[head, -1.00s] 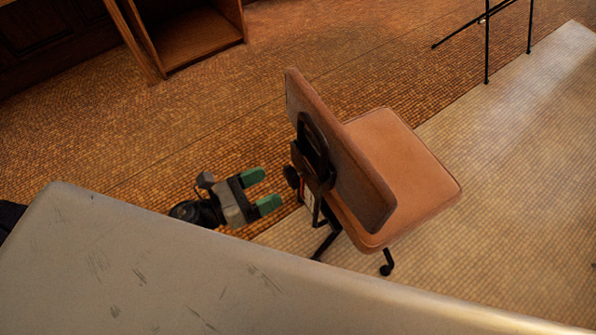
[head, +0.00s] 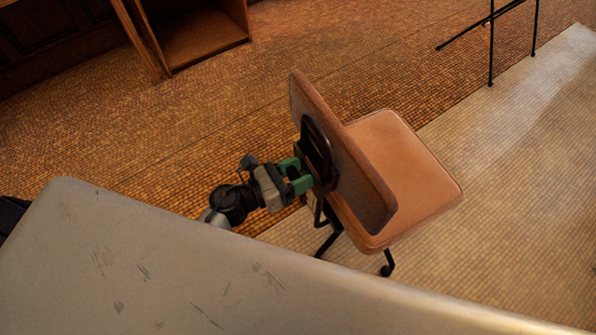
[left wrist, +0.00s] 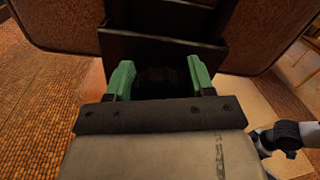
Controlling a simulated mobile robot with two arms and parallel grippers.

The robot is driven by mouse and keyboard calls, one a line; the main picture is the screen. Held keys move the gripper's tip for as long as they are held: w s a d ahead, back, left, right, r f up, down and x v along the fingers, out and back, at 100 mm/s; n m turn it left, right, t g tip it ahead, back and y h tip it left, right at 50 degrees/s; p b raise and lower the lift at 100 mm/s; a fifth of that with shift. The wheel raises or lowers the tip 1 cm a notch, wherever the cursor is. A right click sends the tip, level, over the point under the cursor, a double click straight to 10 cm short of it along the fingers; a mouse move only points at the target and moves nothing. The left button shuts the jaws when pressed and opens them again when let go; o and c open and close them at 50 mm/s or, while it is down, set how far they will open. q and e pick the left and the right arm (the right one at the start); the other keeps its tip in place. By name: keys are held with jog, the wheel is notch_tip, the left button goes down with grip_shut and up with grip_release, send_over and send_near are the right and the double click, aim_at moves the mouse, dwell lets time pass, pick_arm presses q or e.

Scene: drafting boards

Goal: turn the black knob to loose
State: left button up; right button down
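The black knob (left wrist: 161,79) is a dark round shape on the back of an orange-brown chair (head: 405,165), below the backrest's black bracket (head: 316,145). My left gripper (head: 298,174) has green fingers and reaches the chair's back from the left. In the left wrist view the fingers (left wrist: 161,76) stand apart on either side of the knob, with narrow dark gaps that are hard to read. The gripper looks open around the knob and not clamped on it. In the head view the fingers mostly hide the knob.
A large pale scuffed board (head: 150,270) fills the lower left, close to my left arm. A wooden cabinet (head: 205,40) stands at the upper left. Thin black stand legs (head: 490,45) show at the upper right. The tiled floor around the chair is clear.

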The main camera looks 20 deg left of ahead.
pick_arm(q)
jog(key=c, duration=0.4)
